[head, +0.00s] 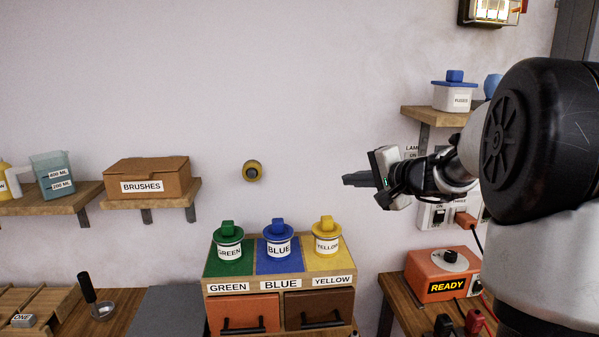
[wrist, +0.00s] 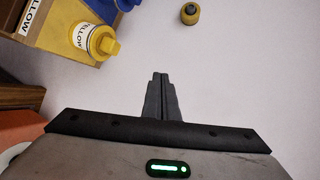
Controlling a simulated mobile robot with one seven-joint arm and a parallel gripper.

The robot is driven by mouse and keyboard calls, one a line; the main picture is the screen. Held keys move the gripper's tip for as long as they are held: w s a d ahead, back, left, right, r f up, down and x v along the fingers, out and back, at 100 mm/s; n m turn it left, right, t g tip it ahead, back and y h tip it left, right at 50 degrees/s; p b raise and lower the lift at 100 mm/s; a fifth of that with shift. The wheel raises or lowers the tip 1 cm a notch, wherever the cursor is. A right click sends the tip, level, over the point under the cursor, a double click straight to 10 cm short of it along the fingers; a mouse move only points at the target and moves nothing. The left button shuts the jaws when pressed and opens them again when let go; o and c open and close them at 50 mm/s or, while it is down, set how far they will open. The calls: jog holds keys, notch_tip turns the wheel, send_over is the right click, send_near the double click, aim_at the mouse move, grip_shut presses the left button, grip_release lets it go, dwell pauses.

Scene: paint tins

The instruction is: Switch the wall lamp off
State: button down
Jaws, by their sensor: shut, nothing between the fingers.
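The wall lamp (head: 492,10) is at the top right of the head view, cut by the frame edge, and it glows. A wall plate with the label LAMP (head: 411,149) and the word ON under it shows just behind my gripper, and most of it is hidden by my wrist. My gripper (head: 346,180) is shut and empty, pointing left in front of the bare wall. Its closed fingers (wrist: 160,76) also show in the wrist view. The lamp's switch itself cannot be made out.
Another switch plate (head: 438,216) marked ON sits below my wrist. A round brass knob (head: 252,171) is on the wall to the left. Green, blue and yellow tins (head: 326,238) stand on a drawer cabinet. An orange READY box (head: 443,274) is at lower right.

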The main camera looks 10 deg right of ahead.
jog(key=w+d+f+m+t+h, duration=0.1)
jog(key=d+f+m+h, duration=0.1)
jog(key=d, duration=1.1)
jog(key=w+d+f+m+t+h, duration=0.1)
jog(key=d+m+h, duration=0.3)
jog(key=d, duration=0.9)
jog(key=shift+d+f+m+t+b, duration=0.3)
jog(key=shift+f+t, duration=0.3)
jog(key=shift+t, duration=0.1)
jog(key=w+f+p, duration=0.2)
jog(key=w+p, duration=0.3)
jog(key=w, duration=0.9)
jog(key=shift+d, duration=0.35)
jog(key=shift+s, duration=0.1)
